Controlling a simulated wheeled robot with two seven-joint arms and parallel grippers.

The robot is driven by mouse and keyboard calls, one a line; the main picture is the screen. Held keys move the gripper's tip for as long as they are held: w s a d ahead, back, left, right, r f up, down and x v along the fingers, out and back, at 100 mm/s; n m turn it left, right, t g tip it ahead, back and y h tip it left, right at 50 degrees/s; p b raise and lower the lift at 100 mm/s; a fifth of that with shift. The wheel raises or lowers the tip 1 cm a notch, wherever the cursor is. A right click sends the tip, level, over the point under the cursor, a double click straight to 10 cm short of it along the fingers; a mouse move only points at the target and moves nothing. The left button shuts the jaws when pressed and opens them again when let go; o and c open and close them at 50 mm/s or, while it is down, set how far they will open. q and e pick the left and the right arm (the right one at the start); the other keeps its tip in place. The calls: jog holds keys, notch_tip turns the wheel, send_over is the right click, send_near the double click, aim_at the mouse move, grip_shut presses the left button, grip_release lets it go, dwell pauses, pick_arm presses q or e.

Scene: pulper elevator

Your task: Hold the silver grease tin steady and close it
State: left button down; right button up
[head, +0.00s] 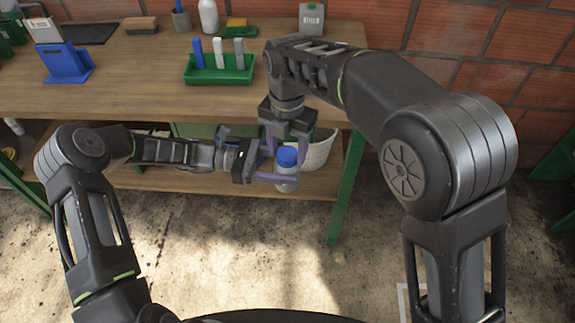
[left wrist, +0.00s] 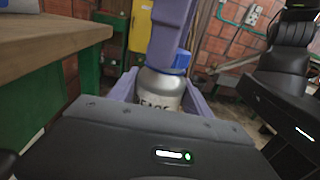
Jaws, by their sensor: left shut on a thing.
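The silver grease tin (head: 287,185) is upright between the fingers of my left gripper (head: 284,178), which is shut on its body in front of the workbench. It also shows in the left wrist view (left wrist: 160,90), with part of its dark lettering hidden by the gripper. A blue cap (head: 287,157) is at the top of the tin. My right gripper (head: 287,148) points down from above, one finger on each side of the cap. In the left wrist view a right finger hides part of the cap. I cannot tell whether the right fingers touch it.
The wooden workbench (head: 130,85) stands behind. On it are a green tray (head: 215,76) with several upright sticks, a blue holder (head: 66,64) and a grey canister (head: 311,18). A white basket (head: 318,150) sits on the lower shelf behind the grippers. The floor in front is clear.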

grip_shut()
dwell(0.3)
